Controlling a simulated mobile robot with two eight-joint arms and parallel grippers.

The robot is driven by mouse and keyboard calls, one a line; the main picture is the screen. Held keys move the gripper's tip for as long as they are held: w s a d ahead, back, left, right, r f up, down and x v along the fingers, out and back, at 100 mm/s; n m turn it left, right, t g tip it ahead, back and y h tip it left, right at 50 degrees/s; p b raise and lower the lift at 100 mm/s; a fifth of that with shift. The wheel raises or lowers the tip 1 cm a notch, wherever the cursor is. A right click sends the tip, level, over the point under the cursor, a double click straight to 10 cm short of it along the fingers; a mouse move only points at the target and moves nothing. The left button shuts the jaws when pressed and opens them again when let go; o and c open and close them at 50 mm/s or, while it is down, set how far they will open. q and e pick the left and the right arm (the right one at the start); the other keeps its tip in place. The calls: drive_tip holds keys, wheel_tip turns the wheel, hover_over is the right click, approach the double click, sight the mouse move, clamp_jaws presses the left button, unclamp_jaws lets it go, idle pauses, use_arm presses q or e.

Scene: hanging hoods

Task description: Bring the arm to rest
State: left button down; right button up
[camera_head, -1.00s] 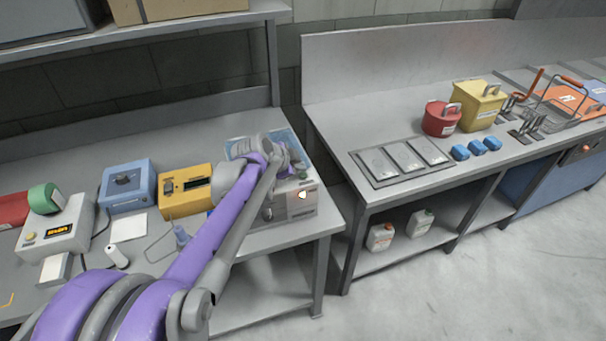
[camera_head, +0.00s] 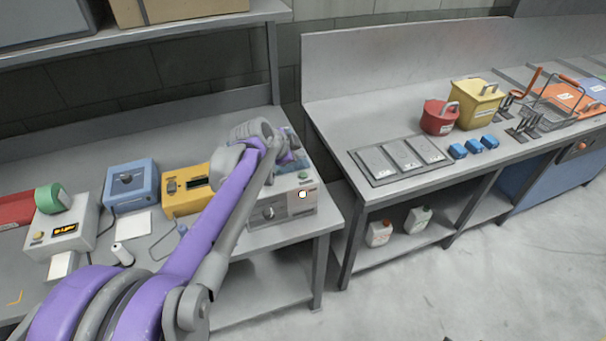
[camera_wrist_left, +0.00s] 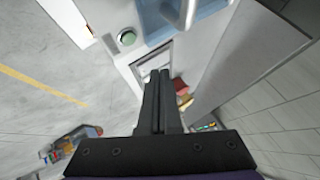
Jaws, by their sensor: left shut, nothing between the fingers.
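My left arm (camera_head: 215,220), purple and grey, reaches from the bottom left of the head view over the left bench. Its wrist end (camera_head: 258,138) is above the back of a silver machine; my own arm hides the fingers there. In the left wrist view my left gripper (camera_wrist_left: 160,76) has its two dark fingers together, with nothing between them. The silver machine (camera_head: 290,207) has a green button, which also shows in the left wrist view (camera_wrist_left: 126,38), beside a blue basin (camera_wrist_left: 212,8). My right gripper is in neither view.
A yellow device (camera_head: 183,191) and a blue box (camera_head: 130,186) stand left of the machine. A shelf (camera_head: 180,30) overhangs the left bench. The right bench (camera_head: 330,115) carries a red container (camera_head: 438,120), a yellow container (camera_head: 474,106) and blue blocks. Floor in front is clear.

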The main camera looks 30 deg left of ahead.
use_arm(q)
drive_tip(key=shift+w, duration=0.1)
drive_tip(key=s+d+f+n+g, duration=0.1)
drive_tip(key=s+d+f+n, duration=0.2)
drive_tip(key=s+d, duration=0.2)
drive_tip(key=s+d+f+n+g, duration=0.1)
drive_tip(key=s+d+f+n, duration=0.2)
drive_tip(key=s, duration=0.8)
drive_tip(key=s+d+f+n+g, duration=0.1)
drive_tip(key=s+d+f+n, duration=0.2)
drive_tip(key=s+d, duration=0.4)
drive_tip(key=shift+s+d+f+n+y, duration=0.25)
drive_tip(key=shift+s+n+y, duration=0.2)
drive_tip(key=shift+s, duration=0.3)
